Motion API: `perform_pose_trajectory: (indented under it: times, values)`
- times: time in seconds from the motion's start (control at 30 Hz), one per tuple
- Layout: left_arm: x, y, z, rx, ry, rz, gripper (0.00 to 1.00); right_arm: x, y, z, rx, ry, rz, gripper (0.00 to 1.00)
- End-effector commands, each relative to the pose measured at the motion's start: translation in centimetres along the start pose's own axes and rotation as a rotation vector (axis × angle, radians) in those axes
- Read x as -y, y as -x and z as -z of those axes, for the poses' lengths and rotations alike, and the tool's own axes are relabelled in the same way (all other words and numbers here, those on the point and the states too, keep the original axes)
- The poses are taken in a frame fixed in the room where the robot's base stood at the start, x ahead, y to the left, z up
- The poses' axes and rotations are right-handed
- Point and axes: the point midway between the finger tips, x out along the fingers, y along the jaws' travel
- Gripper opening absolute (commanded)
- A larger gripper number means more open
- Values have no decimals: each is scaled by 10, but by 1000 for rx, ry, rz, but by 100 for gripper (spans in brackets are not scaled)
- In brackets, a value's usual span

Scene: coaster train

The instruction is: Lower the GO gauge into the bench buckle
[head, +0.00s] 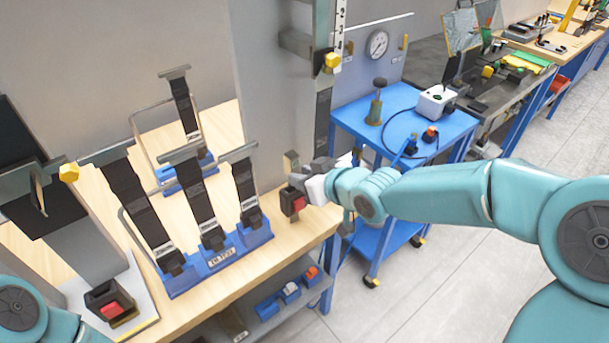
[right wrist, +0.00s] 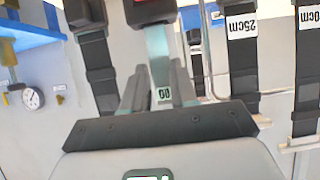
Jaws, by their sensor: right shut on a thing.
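My right gripper (head: 318,183) reaches in from the right over the right end of the wooden bench. A black buckle with a red button (head: 293,203) is just left of the gripper; black and red also show beyond the gauge in the wrist view. I cannot tell whether gauge and buckle touch. Another black buckle with a red button (head: 108,303) is on a pale plate at the front left. My left gripper is out of view.
A grey column (head: 285,90) rises behind. A blue cart (head: 352,118) with a white device (head: 436,102) is to the right. The floor (head: 440,290) at right is clear.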

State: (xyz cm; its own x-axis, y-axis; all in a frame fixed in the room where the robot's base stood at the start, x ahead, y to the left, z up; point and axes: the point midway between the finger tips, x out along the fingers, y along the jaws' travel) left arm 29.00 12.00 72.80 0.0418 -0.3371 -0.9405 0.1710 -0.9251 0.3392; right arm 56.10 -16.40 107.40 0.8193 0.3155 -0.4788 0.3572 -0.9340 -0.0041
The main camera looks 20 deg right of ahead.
Motion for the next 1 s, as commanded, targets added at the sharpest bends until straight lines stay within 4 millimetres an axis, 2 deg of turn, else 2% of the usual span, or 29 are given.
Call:
perform_pose_trajectory:
  times: [1.0]
  values:
    - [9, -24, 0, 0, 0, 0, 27, 0, -12, -22, -4, 0, -1, 0]
